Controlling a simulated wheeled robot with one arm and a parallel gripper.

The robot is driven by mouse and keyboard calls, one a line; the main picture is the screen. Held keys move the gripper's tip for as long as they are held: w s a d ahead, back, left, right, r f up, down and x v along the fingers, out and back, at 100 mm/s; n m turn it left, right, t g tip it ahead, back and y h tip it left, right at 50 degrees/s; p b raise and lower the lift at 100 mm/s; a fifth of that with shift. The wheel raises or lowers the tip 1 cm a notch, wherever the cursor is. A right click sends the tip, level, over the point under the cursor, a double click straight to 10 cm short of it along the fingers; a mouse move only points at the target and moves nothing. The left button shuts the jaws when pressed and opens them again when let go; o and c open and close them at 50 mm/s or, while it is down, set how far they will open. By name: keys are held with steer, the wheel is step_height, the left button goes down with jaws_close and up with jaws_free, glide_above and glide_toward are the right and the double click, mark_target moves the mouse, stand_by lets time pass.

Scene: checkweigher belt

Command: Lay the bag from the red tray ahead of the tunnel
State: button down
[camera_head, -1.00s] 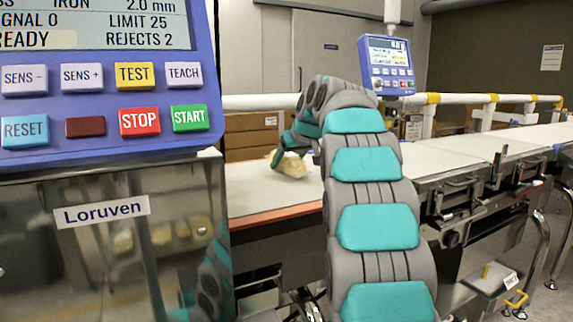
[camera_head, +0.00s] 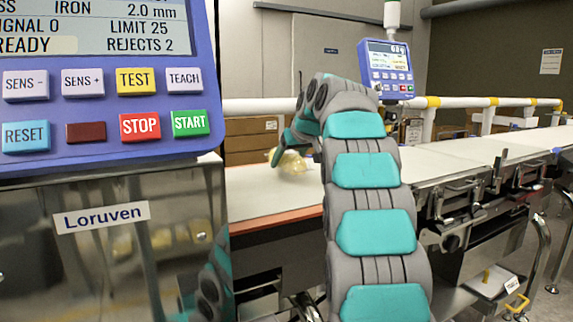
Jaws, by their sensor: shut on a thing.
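A pale yellowish bag (camera_head: 292,163) is in my gripper (camera_head: 287,157), above or at the white belt (camera_head: 262,190), just right of the big steel housing. The gripper is shut on the bag; the arm partly hides the fingers. I cannot tell whether the bag's underside touches the belt. The steel housing (camera_head: 110,245) with the "Loruven" label fills the left; its shiny front reflects my arm and several pale bags. Its opening is not visible from here. The red tray is not in view.
A blue control panel (camera_head: 100,75) with buttons sits on the housing. A smaller blue display (camera_head: 388,68) stands behind the belt. The belt runs on to the right (camera_head: 470,150), with brackets (camera_head: 500,170) along its near edge. A white rail (camera_head: 265,105) runs behind.

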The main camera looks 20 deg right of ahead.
mark_target(288, 153)
steer(key=shift+r, duration=1)
steer(key=shift+s+a, duration=0.1)
steer(key=shift+s, duration=0.25)
steer(key=shift+s+a, duration=0.1)
steer(key=shift+s, duration=0.3)
steer(key=shift+s+a+r, duration=0.15)
steer(key=shift+s+a, duration=0.05)
steer(key=shift+s, duration=0.3)
steer(key=s+a, duration=0.1)
steer(key=s, duration=0.3)
steer(key=s+a+b, duration=0.1)
steer(key=s, duration=0.3)
steer(key=s+a+r+b, duration=0.1)
steer(key=s+a, duration=0.1)
steer(key=s, duration=0.2)
steer(key=shift+r, duration=0.1)
steer(key=shift+s, duration=0.35)
steer(key=shift+s, duration=0.15)
